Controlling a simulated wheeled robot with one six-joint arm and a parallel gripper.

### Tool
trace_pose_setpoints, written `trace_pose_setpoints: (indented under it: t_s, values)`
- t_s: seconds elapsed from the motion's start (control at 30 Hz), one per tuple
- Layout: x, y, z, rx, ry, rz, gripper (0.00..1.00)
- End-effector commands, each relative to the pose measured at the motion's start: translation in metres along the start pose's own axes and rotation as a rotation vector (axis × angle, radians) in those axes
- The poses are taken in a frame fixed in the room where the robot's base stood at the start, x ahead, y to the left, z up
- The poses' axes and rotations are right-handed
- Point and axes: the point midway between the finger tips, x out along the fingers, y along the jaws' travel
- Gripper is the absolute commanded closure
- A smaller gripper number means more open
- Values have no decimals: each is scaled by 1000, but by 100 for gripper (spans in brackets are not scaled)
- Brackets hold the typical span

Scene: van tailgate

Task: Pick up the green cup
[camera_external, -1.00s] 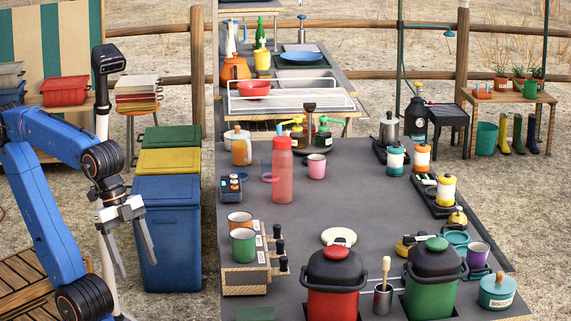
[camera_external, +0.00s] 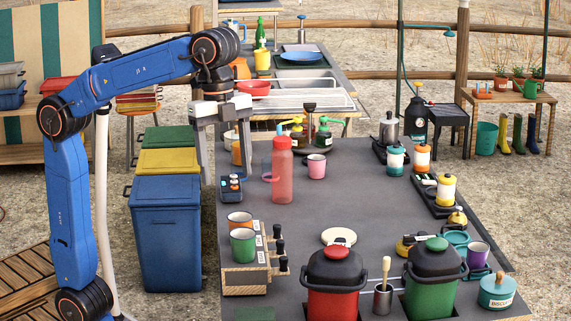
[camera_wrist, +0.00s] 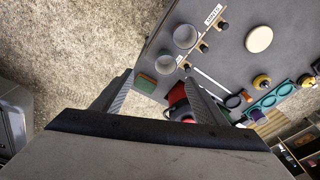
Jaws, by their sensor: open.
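My gripper (camera_external: 226,178) is open and empty, pointing down near the table's left edge, higher than the cups and farther back in the outside view.
A red bottle (camera_external: 283,175) and a pink mug (camera_external: 316,167) stand behind the holder. A red pot (camera_external: 333,300) and a green pot (camera_external: 433,290) stand at the front. Dark-knobbed pegs (camera_external: 280,247) stick out from the holder's right side.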

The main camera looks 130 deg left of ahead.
Motion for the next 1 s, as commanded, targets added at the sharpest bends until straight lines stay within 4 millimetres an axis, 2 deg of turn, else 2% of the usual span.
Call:
trace_pose_setpoints:
  t_s: [0.1, 0.23, 0.33, 0.8, 1.0]
  values:
    - [-10, -16, -9, 20, -11, 10, 34]
    - [-14, -23, -13, 35, -18, 17, 34]
    - [-9, -24, -13, 37, -20, 19, 34]
    - [71, -22, -12, 37, -20, 19, 34]
    - [98, -21, -11, 37, -19, 18, 34]
